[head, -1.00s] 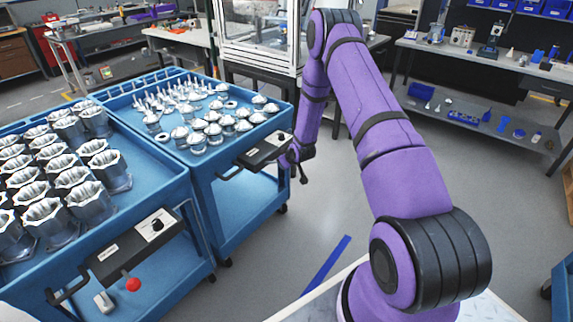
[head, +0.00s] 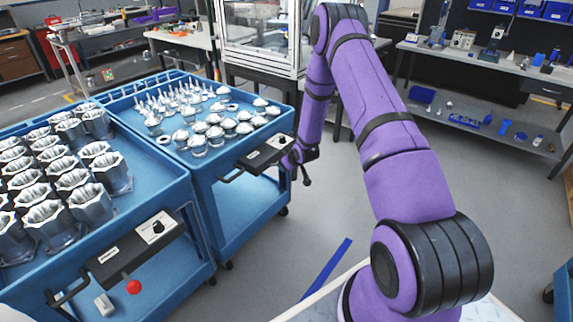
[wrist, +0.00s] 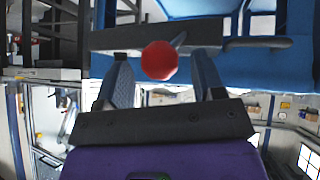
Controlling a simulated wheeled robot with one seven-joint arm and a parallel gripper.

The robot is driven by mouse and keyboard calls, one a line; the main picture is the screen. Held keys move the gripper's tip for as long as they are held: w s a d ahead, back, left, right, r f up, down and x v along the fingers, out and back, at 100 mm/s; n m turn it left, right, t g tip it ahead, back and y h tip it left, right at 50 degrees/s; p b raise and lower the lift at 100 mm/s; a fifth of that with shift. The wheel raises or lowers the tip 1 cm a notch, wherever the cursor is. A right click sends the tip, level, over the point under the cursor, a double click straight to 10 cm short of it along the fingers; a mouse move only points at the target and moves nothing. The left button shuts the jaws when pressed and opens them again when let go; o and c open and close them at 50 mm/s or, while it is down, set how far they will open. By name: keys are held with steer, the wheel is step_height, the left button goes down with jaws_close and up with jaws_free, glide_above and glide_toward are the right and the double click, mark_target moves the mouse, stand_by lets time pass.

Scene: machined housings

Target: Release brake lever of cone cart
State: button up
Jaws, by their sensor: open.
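The cone cart (head: 235,165) is the farther blue cart, with rows of silver cones (head: 200,130) on its top tray. A dark brake box (head: 264,152) is fixed at its right end by the handle. My gripper (head: 305,172) is beside that box in the head view, small and partly dark. In the wrist view, the red ball knob (wrist: 160,60) of the brake lever lies between the two open fingers of my gripper (wrist: 161,72), with a gap on each side. I cannot tell its depth relative to the fingertips. The head view does not show this knob.
A nearer blue cart (head: 195,225) carries several large silver housings (head: 95,200). Its own brake box (head: 135,250) has a red knob (head: 133,287) hanging below. A workbench (head: 500,65) stands at the back right. The grey floor right of the cone cart is open, marked with blue tape (head: 326,273).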

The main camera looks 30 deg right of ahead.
steer(key=v, duration=0.8)
steer(key=shift+s+r, duration=0.15)
steer(key=shift+r, duration=0.15)
steer(key=s+a+r+g, duration=0.1)
steer(key=s+a+r, duration=0.2)
steer(key=r, duration=0.7)
steer(key=s+a+r+m+h, duration=0.1)
steer(key=s+a+r, duration=0.2)
steer(key=r, duration=0.7)
steer(key=s+a+r+g, duration=0.1)
steer(key=s+a+r, duration=0.1)
steer(key=r, duration=0.7)
steer(key=s+a+r, duration=0.3)
steer(key=s+r, duration=0.1)
steer(key=s, duration=0.5)
steer(key=s+a+r+g+y, duration=0.1)
steer(key=s+a+r, duration=0.2)
steer(key=s, duration=0.7)
steer(key=s+a+r+m, duration=0.1)
steer(key=s+a+r, duration=0.3)
steer(key=s+r, duration=0.3)
steer(key=s, duration=0.3)
steer(key=shift+s, duration=0.2)
